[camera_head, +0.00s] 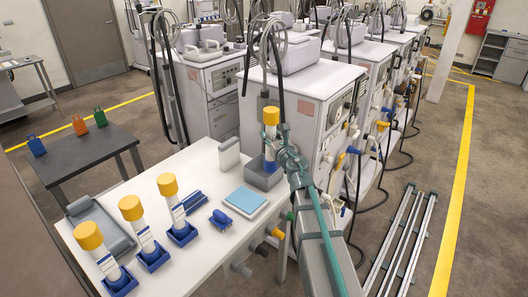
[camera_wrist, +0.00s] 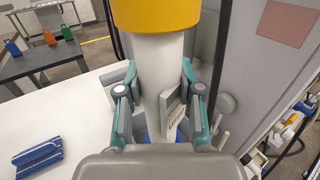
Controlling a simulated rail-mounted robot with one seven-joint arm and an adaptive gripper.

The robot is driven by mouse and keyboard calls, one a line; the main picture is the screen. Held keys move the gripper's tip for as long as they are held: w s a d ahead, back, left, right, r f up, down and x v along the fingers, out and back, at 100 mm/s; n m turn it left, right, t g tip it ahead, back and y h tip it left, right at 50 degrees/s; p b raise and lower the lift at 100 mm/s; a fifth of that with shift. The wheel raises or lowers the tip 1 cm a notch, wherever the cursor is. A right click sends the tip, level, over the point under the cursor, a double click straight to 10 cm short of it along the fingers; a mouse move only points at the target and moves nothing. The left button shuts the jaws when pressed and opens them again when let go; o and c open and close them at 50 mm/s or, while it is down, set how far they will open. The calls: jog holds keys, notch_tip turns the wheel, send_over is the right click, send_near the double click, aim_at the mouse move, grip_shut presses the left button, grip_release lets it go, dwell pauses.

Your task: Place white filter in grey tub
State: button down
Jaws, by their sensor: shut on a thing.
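The white filter with a yellow cap (camera_head: 270,116) stands upright at the far right of the white table, its blue lower end at the grey tub (camera_head: 262,181). I cannot tell whether it rests on the tub's floor or hangs just above. My gripper (camera_head: 276,140) reaches in from the right and is shut on the filter's white body. In the wrist view, the fingers (camera_wrist: 155,100) hold the white body (camera_wrist: 160,65) from both sides below the yellow cap (camera_wrist: 155,12).
Three similar yellow-capped filters (camera_head: 177,205) stand in blue holders on the white table (camera_head: 195,262). A white block (camera_head: 229,153) stands left of the tub; a blue-topped pad (camera_head: 245,201) lies in front. Dialysis machines (camera_head: 300,100) stand close behind.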

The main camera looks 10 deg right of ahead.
jog(key=w+a+f+b, duration=0.1)
jog(key=w+f+b, duration=0.2)
jog(key=w+f, duration=0.3)
jog(key=shift+a+f, duration=0.25)
jog(key=shift+f, duration=1.45)
jog(key=shift+f+b, duration=0.25)
jog(key=shift+b, duration=0.15)
jog(key=c, duration=0.7)
grip_release()
jog(key=shift+c, duration=0.2)
jog(key=shift+r, duration=0.15)
jog(key=s+d+b, duration=0.1)
jog(key=s+d, duration=0.1)
jog(key=s, duration=1)
jog(key=shift+d+b, duration=0.15)
jog(key=shift+b, duration=0.2)
